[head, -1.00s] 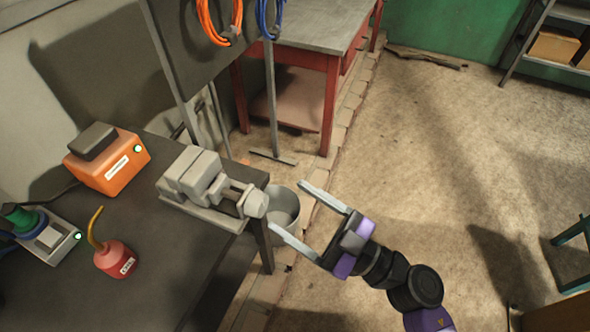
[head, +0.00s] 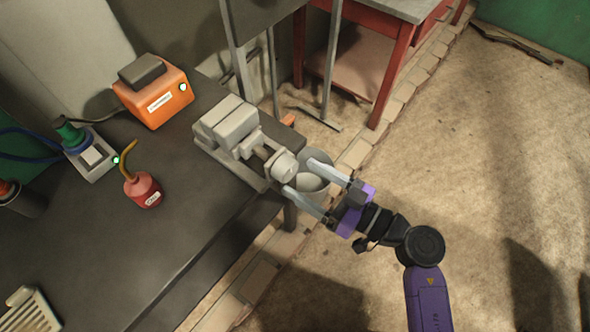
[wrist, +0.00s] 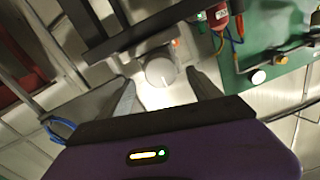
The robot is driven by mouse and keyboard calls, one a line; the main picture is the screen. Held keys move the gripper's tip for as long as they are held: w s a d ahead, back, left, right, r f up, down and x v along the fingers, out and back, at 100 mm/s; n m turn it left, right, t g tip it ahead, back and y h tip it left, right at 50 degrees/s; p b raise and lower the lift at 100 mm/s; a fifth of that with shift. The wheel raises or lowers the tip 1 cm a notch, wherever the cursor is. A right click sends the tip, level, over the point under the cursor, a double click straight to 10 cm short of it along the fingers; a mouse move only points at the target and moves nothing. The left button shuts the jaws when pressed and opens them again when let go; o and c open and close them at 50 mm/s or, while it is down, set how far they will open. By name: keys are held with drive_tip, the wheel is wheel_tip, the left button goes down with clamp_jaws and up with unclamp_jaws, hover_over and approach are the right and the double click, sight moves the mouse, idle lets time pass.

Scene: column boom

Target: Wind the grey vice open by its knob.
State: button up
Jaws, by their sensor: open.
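The grey vice (head: 232,128) is at the right end of the dark workbench. Its two jaw blocks look close together, with only a thin line between them. Its round knob (head: 285,166) points out past the bench edge, toward my gripper. My gripper (head: 301,177) is open, its two fingertips at either side of the knob's front end. In the wrist view the knob (wrist: 160,72) is centred between the open fingers (wrist: 161,80), with gaps showing on both sides. I cannot tell whether the tips reach past the knob's face.
On the dark bench (head: 190,240) are an orange box (head: 153,97), a red oil can (head: 142,190) and a small unit with a green top (head: 90,155). A red-legged table (head: 393,80) is behind.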

sight(292, 172)
drive_tip(key=shift+x, duration=1.6)
drive_tip(key=c, duration=1.4)
drive_tip(key=shift+p, duration=0.3)
